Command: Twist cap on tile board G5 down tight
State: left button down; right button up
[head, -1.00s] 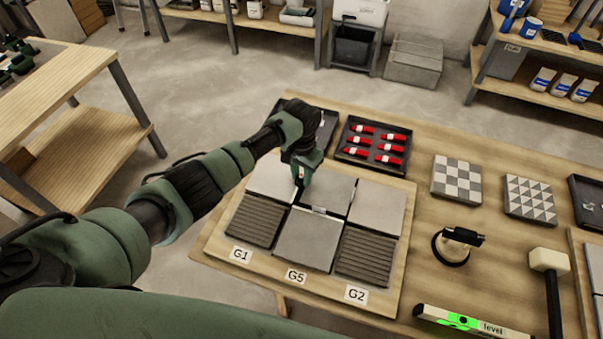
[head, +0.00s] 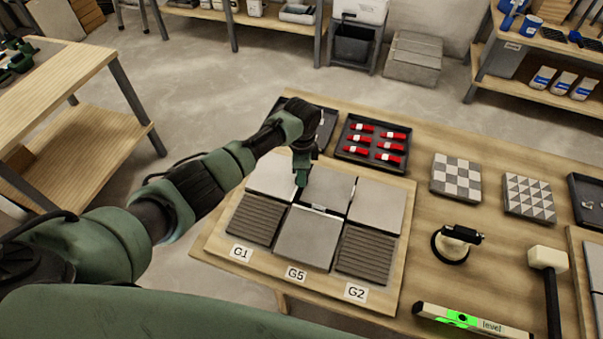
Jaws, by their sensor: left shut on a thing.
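The tile board (head: 215,243) lies on the wooden table with two rows of tiles, plain grey and ribbed, and labels G1, G5 (head: 296,273) and G2 along its front. The plain G5 tile (head: 305,240) is in the front middle. My left gripper (head: 300,183) points down at the seam between the back left tile (head: 268,177) and back middle tile (head: 330,189). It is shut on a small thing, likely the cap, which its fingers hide. A thin light strip shows at the seam behind the G5 tile. My right gripper is out of view.
A black tray of red caps (head: 390,146) stands behind the board; another dark tray (head: 325,130) is partly behind my wrist. To the right are a suction lifter (head: 455,245), a mallet (head: 549,262), a green-lit level (head: 470,320) and two patterned tile samples (head: 456,177).

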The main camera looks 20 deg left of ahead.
pick_arm(q)
jog(key=m, duration=0.5)
jog(key=shift+m+b, duration=0.3)
jog(key=shift+b, duration=0.05)
jog(key=m+b, duration=0.1)
jog(key=m, duration=0.4)
jog(key=shift+m, duration=0.3)
jog(key=m+b, duration=0.1)
jog(key=m, duration=0.4)
jog(key=shift+b, duration=0.35)
jog(key=m+b, duration=0.1)
jog(key=m, duration=0.4)
jog(key=shift+m+b, duration=0.3)
jog(key=c, duration=1.1)
grip_release()
